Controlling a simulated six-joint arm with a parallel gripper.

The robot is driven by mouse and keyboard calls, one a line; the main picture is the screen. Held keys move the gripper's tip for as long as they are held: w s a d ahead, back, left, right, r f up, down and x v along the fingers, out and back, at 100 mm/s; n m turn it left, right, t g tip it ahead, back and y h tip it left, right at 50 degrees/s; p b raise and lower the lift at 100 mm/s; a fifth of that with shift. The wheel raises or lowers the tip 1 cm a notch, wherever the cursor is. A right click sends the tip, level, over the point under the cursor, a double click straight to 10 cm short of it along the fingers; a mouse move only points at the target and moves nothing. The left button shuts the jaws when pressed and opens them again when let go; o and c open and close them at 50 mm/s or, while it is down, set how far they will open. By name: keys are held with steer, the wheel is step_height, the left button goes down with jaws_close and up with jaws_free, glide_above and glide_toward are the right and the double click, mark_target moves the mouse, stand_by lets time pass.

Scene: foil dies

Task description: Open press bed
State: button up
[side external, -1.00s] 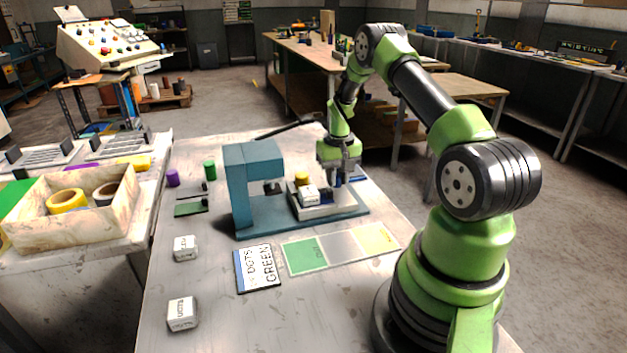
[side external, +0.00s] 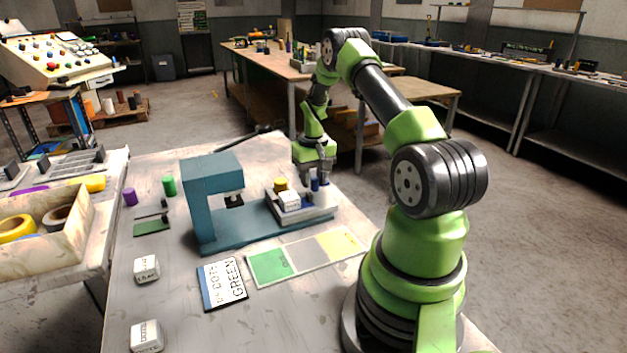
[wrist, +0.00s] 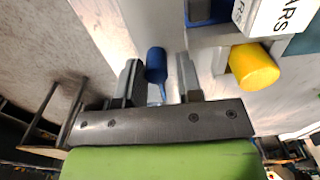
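The teal press (side external: 205,190) stands on the table with a flat teal base. Its grey bed (side external: 310,215) sits at the right end of the base, clear of the press head. A white lettered block (side external: 289,201) and a yellow cylinder (side external: 280,184) ride on the bed; both show in the wrist view, the block (wrist: 280,12) and the yellow cylinder (wrist: 254,67). My gripper (side external: 315,178) is low at the bed's far right side. In the wrist view a blue knob (wrist: 156,65) stands between my fingers (wrist: 160,80), with a gap on its right.
In front of the press lie a lettered card (side external: 222,284) and a coloured strip (side external: 305,257). White blocks (side external: 146,268) stand at the left, near green (side external: 169,186) and purple (side external: 130,197) cylinders. A bin of tape rolls (side external: 40,235) is on the left table.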

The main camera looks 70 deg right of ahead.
step_height(320, 180, up, 9)
steer(key=shift+f, duration=0.15)
steer(key=shift+r, duration=0.2)
steer(key=shift+r, duration=0.1)
steer(key=w+a+r+n+t, duration=0.2)
steer(key=a+r+t, duration=0.1)
steer(key=a+r, duration=1.3)
steer(key=s+a+r+n+t+y, duration=0.1)
steer(key=s+a+n+t+y, duration=0.1)
steer(key=s+a, duration=1)
steer(key=a+n+t, duration=0.1)
steer(key=a+t, duration=0.1)
steer(key=a, duration=0.2)
steer(key=shift+s+a+r, duration=0.2)
steer(key=shift+a+r, duration=0.1)
steer(key=shift+r, duration=0.05)
